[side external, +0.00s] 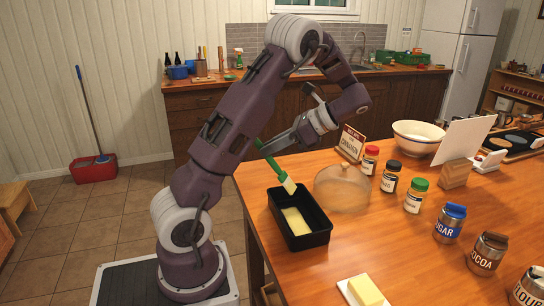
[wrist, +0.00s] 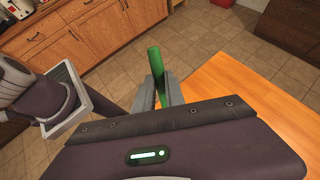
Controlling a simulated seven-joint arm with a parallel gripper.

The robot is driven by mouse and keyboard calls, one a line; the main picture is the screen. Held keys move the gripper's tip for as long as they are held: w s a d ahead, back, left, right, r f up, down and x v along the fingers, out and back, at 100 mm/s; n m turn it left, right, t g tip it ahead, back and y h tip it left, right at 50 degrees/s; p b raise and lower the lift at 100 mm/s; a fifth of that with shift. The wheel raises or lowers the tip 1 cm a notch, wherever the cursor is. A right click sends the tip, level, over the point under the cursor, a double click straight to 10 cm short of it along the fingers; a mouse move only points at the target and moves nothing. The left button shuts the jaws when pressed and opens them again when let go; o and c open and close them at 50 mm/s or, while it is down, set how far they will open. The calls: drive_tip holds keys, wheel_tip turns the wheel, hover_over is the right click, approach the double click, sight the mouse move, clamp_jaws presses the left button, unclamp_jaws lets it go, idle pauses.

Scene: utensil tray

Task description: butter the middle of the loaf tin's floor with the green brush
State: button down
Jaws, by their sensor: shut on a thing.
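The green brush (side external: 272,167) is tilted, with its pale bristle head (side external: 289,187) pointing down over the far end of the black loaf tin (side external: 318,238). I cannot tell whether the bristles touch the tin. A pale yellow patch (side external: 296,222) shows on the tin's floor, around the middle. My gripper (side external: 264,148) is shut on the brush's green handle, above and to the left of the tin. In the wrist view my gripper (wrist: 160,92) has the green handle (wrist: 156,62) between its fingers; the bristles and tin are hidden there.
A butter block (side external: 366,290) lies on a white dish near the table's front. A translucent dome (side external: 342,190) stands close right of the tin. Several jars, including one with a green lid (side external: 415,196), line the right. A bowl (side external: 418,137) and a cinnamon sign (side external: 350,142) are behind.

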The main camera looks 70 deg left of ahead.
drive_tip(key=shift+r, duration=1.4)
drive_tip(key=shift+f, duration=0.6)
drive_tip(key=shift+r, duration=0.1)
